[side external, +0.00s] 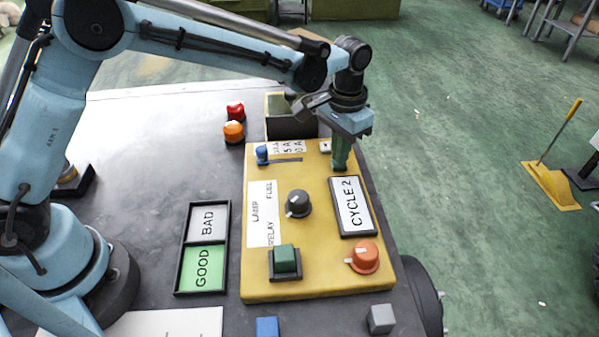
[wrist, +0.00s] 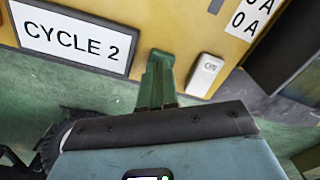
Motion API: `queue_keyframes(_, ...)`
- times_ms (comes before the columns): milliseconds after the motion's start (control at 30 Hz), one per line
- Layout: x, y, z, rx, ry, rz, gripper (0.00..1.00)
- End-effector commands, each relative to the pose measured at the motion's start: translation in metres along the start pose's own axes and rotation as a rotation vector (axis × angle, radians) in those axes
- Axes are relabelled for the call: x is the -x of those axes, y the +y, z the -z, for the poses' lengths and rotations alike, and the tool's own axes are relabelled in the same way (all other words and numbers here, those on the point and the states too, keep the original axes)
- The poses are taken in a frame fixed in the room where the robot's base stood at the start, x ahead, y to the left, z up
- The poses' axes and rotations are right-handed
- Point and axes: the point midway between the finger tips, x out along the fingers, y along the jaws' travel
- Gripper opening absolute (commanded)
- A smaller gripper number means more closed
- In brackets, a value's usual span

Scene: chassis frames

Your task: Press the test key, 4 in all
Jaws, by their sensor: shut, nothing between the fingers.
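The yellow test panel (side external: 270,215) lies on the dark table and carries several controls. My gripper (side external: 340,168) is shut and empty, its green fingers pointing down at the panel's far right part. In the wrist view the fingertips (wrist: 160,56) are between the CYCLE 2 display (wrist: 72,38) and a small white key (wrist: 205,75), apart from both in the picture. The key's short lettering seems to read ON. I cannot tell whether the tips touch the panel. The display also shows in the side view (side external: 352,206). A green square button (side external: 286,261) stands at the panel's near side. No key is clearly labelled test.
The panel also has a grey rotary knob (side external: 298,204), an orange knob (side external: 364,256) and a blue knob (side external: 262,154). A dark open bin (side external: 290,127) stands behind it. GOOD (side external: 203,268) and BAD (side external: 208,222) fields lie left. Blue (side external: 267,327) and grey (side external: 381,319) blocks are in front.

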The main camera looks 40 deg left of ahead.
Motion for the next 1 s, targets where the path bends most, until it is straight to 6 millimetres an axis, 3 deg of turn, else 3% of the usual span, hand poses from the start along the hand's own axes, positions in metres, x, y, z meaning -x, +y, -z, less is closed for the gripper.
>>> queue_keyframes(533,-0.008,0.000,0.000,0.000,0.000,0.000,0.00)
queue_keyframes(1000,0.012,0.000,0.000,0.000,0.000,0.000,0.00)
